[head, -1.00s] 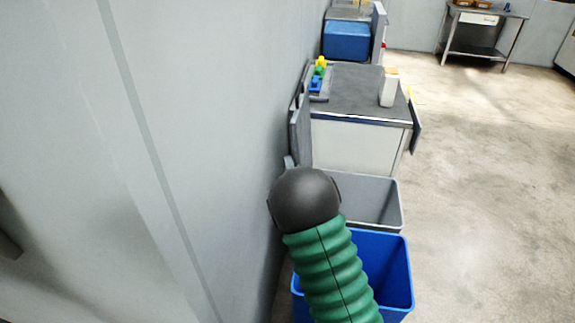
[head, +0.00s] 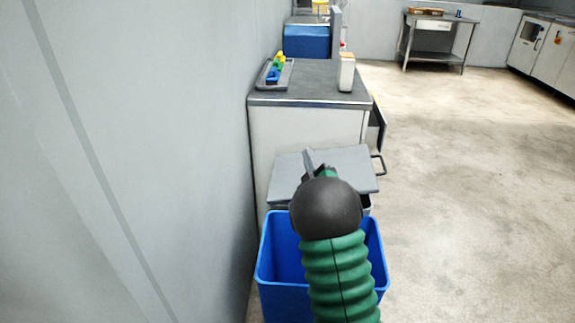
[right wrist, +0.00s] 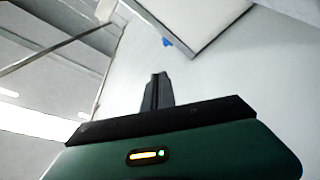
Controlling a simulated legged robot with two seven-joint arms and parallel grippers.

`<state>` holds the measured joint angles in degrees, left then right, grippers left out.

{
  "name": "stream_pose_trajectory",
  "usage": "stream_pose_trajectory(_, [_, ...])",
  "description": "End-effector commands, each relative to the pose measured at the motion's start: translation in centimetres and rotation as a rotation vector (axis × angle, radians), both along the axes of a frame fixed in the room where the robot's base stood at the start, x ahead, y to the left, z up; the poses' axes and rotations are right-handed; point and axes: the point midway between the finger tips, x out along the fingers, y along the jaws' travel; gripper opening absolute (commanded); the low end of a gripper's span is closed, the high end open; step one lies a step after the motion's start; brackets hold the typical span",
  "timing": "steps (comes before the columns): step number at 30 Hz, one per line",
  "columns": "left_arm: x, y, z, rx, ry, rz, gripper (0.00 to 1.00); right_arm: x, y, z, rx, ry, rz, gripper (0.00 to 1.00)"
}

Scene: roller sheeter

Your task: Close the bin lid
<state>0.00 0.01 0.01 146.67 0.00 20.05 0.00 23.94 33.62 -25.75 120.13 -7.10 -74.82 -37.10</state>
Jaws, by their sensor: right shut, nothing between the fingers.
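The grey bin lid (head: 352,163) is down over the grey bin, whose rim (head: 366,210) shows only at the right below it. A dark gap shows between lid and rim there, so the lid looks slightly raised. My right gripper (head: 311,161) is over the lid, its wrist hiding the lid's near middle. I cannot tell whether it touches the lid. In the right wrist view its fingers (right wrist: 156,90) are together and empty. My left gripper is not in view.
An open blue bin (head: 272,262) stands in front of the grey one, under my right arm. A grey-topped cabinet (head: 312,82) stands behind, with a tray of coloured blocks (head: 276,70) and a white container (head: 346,73). The wall is close on the left; the floor at right is clear.

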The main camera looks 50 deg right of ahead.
Motion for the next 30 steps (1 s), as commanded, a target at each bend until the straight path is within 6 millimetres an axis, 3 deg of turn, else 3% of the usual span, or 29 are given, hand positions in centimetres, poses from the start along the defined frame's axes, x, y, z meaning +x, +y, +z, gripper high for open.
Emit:
stream_pose_trajectory(1, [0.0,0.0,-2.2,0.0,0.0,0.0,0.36,-0.8,-0.7,-1.9,0.025,-0.033,-0.003,0.0])
stream_pose_trajectory(12, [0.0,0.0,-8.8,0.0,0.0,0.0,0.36,-5.3,-4.2,-7.3,0.224,-0.279,-0.003,0.0])
stream_pose_trajectory(21, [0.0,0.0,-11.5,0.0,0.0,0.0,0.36,-6.8,-5.5,-10.1,0.272,-0.34,-0.001,0.0])
stream_pose_trajectory(30, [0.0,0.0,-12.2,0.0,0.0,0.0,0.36,-7.2,-5.8,-10.8,0.271,-0.339,0.0,0.0])
